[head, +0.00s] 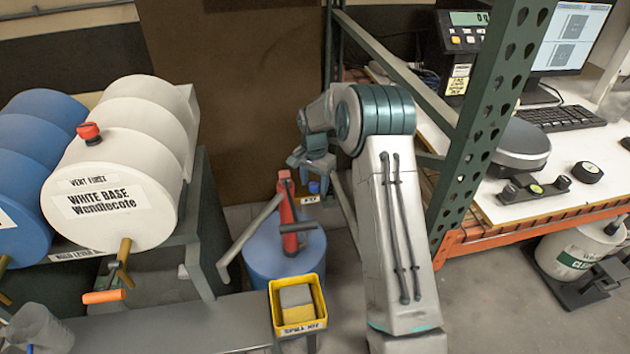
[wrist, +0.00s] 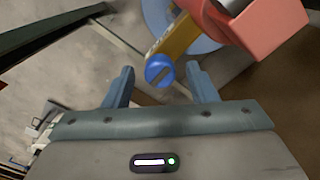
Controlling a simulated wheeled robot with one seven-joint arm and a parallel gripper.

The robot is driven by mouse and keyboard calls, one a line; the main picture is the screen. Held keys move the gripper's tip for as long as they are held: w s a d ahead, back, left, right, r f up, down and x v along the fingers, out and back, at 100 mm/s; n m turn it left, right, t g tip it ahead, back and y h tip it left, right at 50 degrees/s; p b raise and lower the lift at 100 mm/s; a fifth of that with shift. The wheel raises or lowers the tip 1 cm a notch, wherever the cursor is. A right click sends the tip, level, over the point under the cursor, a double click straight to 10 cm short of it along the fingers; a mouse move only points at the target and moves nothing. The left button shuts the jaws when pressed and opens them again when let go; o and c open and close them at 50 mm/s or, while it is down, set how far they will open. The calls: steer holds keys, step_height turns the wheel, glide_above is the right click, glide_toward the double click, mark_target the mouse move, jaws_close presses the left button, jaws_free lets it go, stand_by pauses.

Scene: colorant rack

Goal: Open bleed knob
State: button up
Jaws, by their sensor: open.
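The bleed knob (wrist: 159,70) is blue and round with a dark slot across its face. It sits at the end of a yellow-brown stem (wrist: 178,42) that leads to a red pump body (wrist: 262,25). In the head view the small blue knob (head: 314,187) shows just below my gripper (head: 309,168), beside the red pump (head: 288,215) on a blue drum (head: 272,250). In the wrist view my gripper (wrist: 159,82) is open, with one blue-grey finger to each side of the knob.
A green rack post (head: 490,120) and its rails stand right of my arm. A brown panel stands behind my gripper.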

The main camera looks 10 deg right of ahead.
steer(key=c, duration=1)
steer(key=shift+n, duration=0.4)
steer(key=n+b, duration=0.1)
steer(key=n, duration=0.3)
steer(key=n+b, duration=0.1)
steer(key=n, duration=0.3)
steer(key=shift+n, duration=0.3)
steer(key=n, duration=0.8)
steer(key=shift+n, duration=0.4)
